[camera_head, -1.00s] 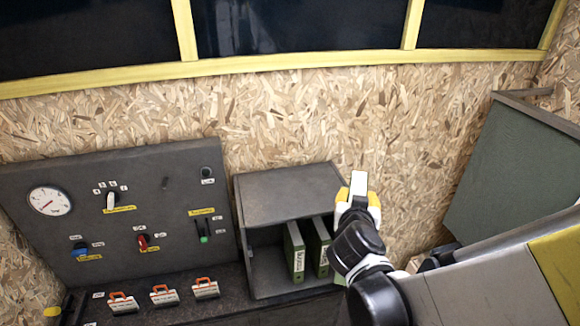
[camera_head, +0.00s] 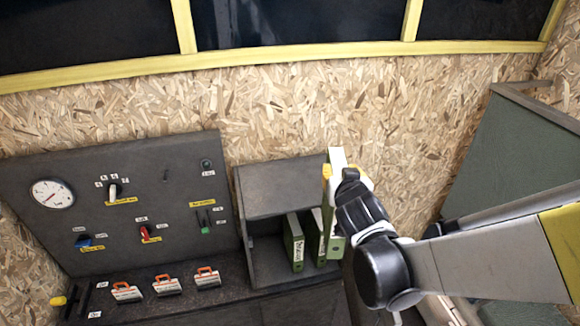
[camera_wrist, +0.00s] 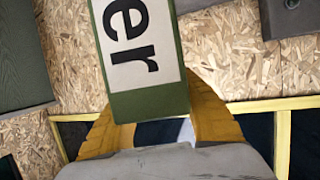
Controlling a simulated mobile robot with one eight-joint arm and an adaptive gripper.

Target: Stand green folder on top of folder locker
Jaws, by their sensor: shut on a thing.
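My gripper (camera_head: 338,176) is shut on the green folder (camera_head: 337,157), at the right end of the folder locker. In the wrist view the green folder (camera_wrist: 145,100) fills the upper middle, with a white label reading "er", between my yellow fingers. The folder locker (camera_head: 278,190) is a dark grey open-fronted box with a flat, bare top. The held folder overlaps the locker's right edge in the head view; I cannot tell whether they touch. My wrist hides part of the folder.
Green folders (camera_head: 294,243) stand inside the locker's open front. Left of it is a dark control panel (camera_head: 130,215) with a gauge (camera_head: 52,194) and knobs. Several orange-handled cases (camera_head: 166,286) sit below. A chipboard wall is behind, and a green panel (camera_head: 515,170) stands at the right.

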